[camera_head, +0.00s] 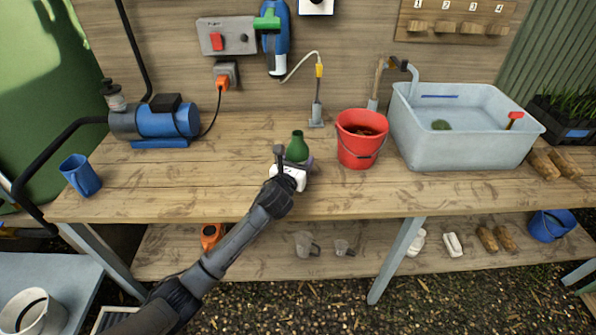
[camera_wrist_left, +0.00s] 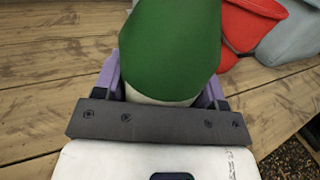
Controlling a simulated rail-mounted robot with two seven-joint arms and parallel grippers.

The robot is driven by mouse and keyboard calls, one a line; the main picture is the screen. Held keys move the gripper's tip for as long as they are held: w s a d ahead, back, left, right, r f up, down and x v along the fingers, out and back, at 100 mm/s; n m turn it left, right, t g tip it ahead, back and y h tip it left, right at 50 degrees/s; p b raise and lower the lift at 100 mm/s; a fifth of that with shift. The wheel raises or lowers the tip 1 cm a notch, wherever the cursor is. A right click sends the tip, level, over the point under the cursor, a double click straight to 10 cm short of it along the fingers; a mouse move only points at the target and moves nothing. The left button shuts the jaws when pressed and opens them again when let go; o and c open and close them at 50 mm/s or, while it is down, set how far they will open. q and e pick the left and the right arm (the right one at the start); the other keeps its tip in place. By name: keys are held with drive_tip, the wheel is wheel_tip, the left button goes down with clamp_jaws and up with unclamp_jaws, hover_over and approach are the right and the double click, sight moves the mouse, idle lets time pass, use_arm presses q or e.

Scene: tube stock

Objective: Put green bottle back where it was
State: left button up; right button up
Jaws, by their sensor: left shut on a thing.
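The green bottle (camera_head: 297,148) is upright at the middle of the workbench, just left of the red bucket. My left gripper (camera_head: 299,162) is shut on it, low on its body. In the left wrist view the green bottle (camera_wrist_left: 174,45) stands between the two purple fingers of my left gripper (camera_wrist_left: 165,88), and a pale band shows at its lower part. Its base is hidden by the gripper, so I cannot tell whether it touches the bench. My right gripper is not in view.
The red bucket (camera_head: 361,140) stands close to the right of the bottle, with a grey sink basin (camera_head: 455,150) beyond it. The bench (camera_head: 190,180) between mug and gripper is clear.

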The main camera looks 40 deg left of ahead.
use_arm(q)
wheel_tip(320, 180, down, 4)
drive_tip(key=shift+d+r+b, duration=0.1)
drive_tip(key=shift+r+b, duration=0.05)
drive_tip(key=shift+b, duration=0.75)
drive_tip(key=shift+r, duration=0.1)
drive_tip(key=o, duration=1.1)
drive_tip(key=shift+f, duration=0.2)
